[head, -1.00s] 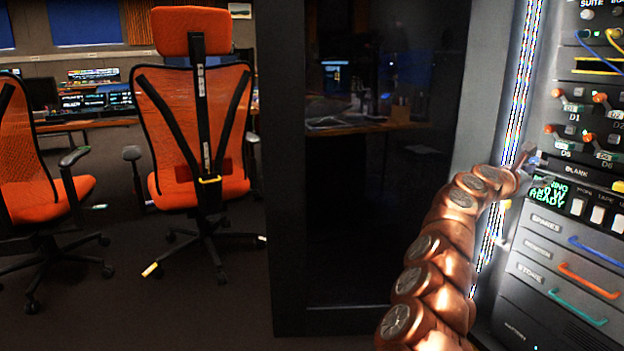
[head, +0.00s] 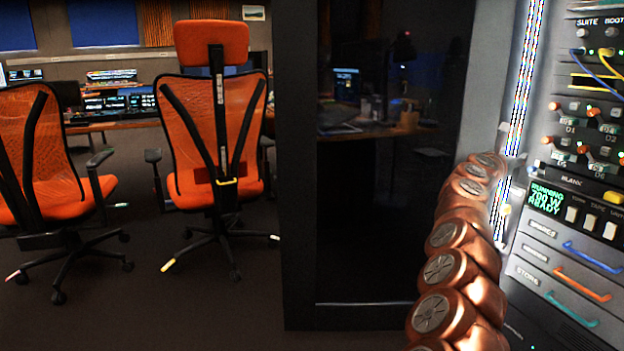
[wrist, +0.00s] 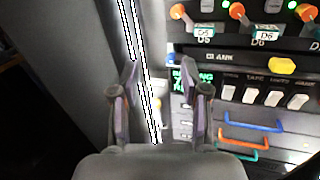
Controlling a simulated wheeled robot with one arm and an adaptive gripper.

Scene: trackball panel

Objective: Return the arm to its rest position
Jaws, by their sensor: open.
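My copper-coloured arm rises at the right of the head view, bent upward beside the panel rack. My gripper (wrist: 160,85) shows in the wrist view with its two fingers apart and nothing between them. It faces the light strip at the rack's left edge and the left part of the panel. In the head view the fingers are hard to make out near the end of the arm. The green display (head: 546,198) reads RUNNING, 700 W, READY; it also shows in the wrist view (wrist: 184,80), partly covered by the right finger.
The rack has orange-tipped switches, white rocker switches (head: 591,222), a yellow button (wrist: 282,64) and drawers with blue, orange and teal handles (head: 583,283). A dark glossy cabinet door (head: 375,240) stands left of my arm. Two orange chairs (head: 212,140) stand on open floor further left.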

